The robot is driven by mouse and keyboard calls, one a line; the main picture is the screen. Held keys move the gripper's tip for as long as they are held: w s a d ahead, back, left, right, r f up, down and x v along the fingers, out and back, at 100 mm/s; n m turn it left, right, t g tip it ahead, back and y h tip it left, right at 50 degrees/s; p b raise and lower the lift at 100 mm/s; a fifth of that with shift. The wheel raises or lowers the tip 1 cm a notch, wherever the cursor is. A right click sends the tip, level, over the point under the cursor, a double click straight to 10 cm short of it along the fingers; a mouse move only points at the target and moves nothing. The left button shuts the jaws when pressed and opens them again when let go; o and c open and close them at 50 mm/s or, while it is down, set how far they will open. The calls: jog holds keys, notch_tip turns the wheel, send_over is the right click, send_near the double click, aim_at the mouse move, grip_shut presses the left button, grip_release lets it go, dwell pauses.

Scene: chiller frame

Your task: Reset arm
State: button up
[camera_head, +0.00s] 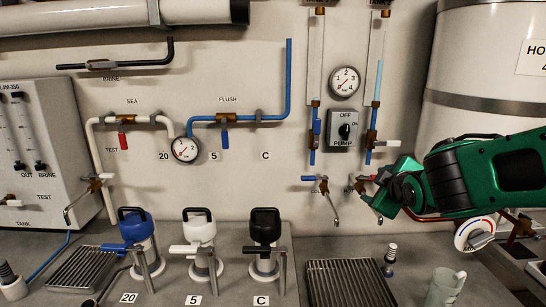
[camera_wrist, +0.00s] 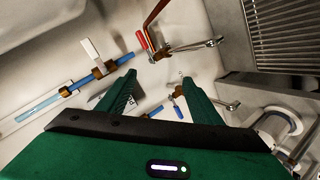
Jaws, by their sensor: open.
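My green gripper (camera_head: 378,194) is in front of the wall by the two taps, at the right end of my arm's reach in the head view. In the wrist view my gripper (camera_wrist: 160,88) has its two green fingers spread apart with nothing between them. The red-handled tap (camera_wrist: 150,40) is just beyond the fingers there, and its handle shows partly behind my gripper in the head view (camera_head: 364,178). The blue-handled tap (camera_head: 320,182) is left of my gripper, and it also shows between the fingers in the wrist view (camera_wrist: 177,108). I cannot tell whether the gripper touches either tap.
A slotted drain tray (camera_head: 345,285) lies on the counter below. A clear cup (camera_head: 443,288) stands right of it. Three pump handles, blue (camera_head: 136,229), white (camera_head: 199,230) and black (camera_head: 265,228), stand left. A large white tank (camera_head: 480,75) is behind my arm.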

jog(key=s+d+f+m+g+y, duration=0.1)
jog(key=s+f+m+g, duration=0.35)
jog(key=s, duration=0.35)
jog(key=s+d+f+m+g, duration=0.1)
jog(key=s+f+m+g, duration=0.2)
jog(key=s+f+m, duration=0.45)
jog(key=s+d+m+g, duration=0.2)
jog(key=s+d, duration=0.3)
jog(key=s, duration=0.4)
jog(key=s+d+m+g, duration=0.3)
jog(key=s+d, duration=0.2)
jog(key=s, duration=0.5)
jog(key=shift+d+r, duration=0.3)
jog(key=shift+d, duration=0.05)
jog(key=shift+w+f+g, duration=0.25)
jog(key=shift+w, duration=0.3)
